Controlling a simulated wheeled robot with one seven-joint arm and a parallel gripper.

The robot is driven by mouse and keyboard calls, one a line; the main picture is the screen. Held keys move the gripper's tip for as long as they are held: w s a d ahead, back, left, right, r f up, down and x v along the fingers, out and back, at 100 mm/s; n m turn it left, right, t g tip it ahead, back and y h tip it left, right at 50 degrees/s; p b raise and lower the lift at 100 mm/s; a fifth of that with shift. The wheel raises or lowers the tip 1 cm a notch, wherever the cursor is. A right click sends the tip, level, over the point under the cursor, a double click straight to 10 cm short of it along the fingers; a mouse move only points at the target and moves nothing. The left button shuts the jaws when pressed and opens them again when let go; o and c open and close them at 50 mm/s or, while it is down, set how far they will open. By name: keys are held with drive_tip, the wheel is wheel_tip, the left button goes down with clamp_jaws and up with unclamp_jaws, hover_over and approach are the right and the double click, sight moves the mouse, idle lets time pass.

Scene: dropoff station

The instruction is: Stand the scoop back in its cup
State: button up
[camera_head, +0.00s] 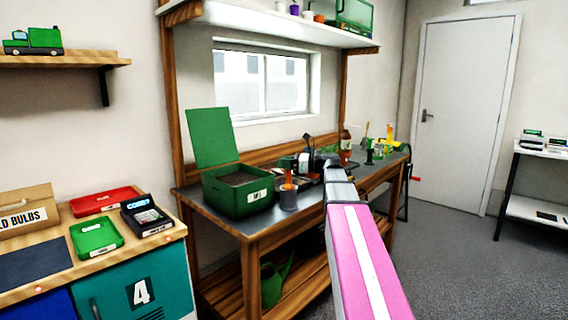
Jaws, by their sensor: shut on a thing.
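My gripper (313,161) is small and dark at the end of my arm, above the potting bench's top. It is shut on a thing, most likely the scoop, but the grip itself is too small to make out. A grey cup (288,200) stands on the bench's front edge, just left of my gripper. An orange piece (288,184) shows at the cup's mouth. I cannot tell whether it is in the cup or behind it.
A green box (238,200) with its lid raised stands left of the cup on the wooden bench (246,226). Bottles and green items (375,152) crowd the bench's right end. A green watering can (275,282) is on the lower shelf.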

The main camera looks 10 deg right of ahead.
drive_tip(key=o, duration=1)
drive_tip(key=shift+d, duration=0.1)
